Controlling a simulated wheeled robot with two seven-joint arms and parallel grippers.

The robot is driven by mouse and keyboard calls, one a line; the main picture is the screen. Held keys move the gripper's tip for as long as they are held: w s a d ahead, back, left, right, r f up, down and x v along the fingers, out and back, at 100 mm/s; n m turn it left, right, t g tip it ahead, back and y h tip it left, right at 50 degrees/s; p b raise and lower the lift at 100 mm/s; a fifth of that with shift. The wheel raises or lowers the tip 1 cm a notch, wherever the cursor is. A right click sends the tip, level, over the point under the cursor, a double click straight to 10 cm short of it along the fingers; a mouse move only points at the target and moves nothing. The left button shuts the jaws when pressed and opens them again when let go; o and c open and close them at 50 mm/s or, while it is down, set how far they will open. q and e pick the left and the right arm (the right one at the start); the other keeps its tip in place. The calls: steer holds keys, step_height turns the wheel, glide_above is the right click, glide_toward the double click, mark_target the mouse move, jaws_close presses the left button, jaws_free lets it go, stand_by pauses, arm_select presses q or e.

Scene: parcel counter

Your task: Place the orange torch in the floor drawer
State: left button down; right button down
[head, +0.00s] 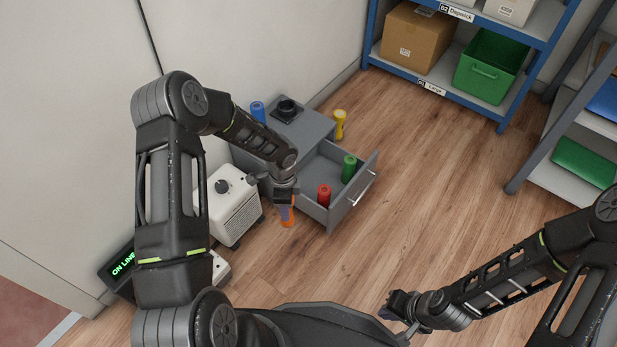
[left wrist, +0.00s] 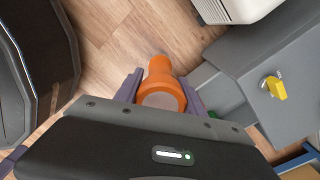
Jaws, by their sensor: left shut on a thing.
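The orange torch (left wrist: 160,88) is between the two fingers of my left gripper (left wrist: 158,92), which is shut on it. In the head view the torch (head: 287,216) hangs below my left gripper (head: 284,196), just left of the open floor drawer (head: 318,212). The drawer is pulled out of a grey cabinet and holds a red torch (head: 324,194) and a green torch (head: 349,168), both upright. My right gripper (head: 392,308) is at the bottom of the head view, away from the drawer. Its fingers are too small and dark to read.
On or beside the cabinet (head: 313,124) are a blue torch (head: 258,111), a black round object (head: 287,109) and a yellow torch (head: 340,122). A cream box-shaped device (head: 236,208) stands left of the drawer. The wooden floor right of the drawer is clear. Shelves stand behind.

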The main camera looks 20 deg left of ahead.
arm_select(q)
steer(key=w+d+r+n, duration=0.2)
steer(key=w+r+n, duration=0.1)
steer(key=r, duration=0.7)
steer(key=w+d+r+n, duration=0.2)
steer(key=w+r+n, duration=0.2)
steer(key=r, duration=0.6)
steer(key=w+d+r+n, duration=0.2)
steer(key=w+r+n, duration=0.2)
steer(key=r+n, duration=0.3)
step_height(320, 180, up, 4)
steer(key=shift+w+d+f, duration=0.1)
steer(key=shift+w+d, duration=0.1)
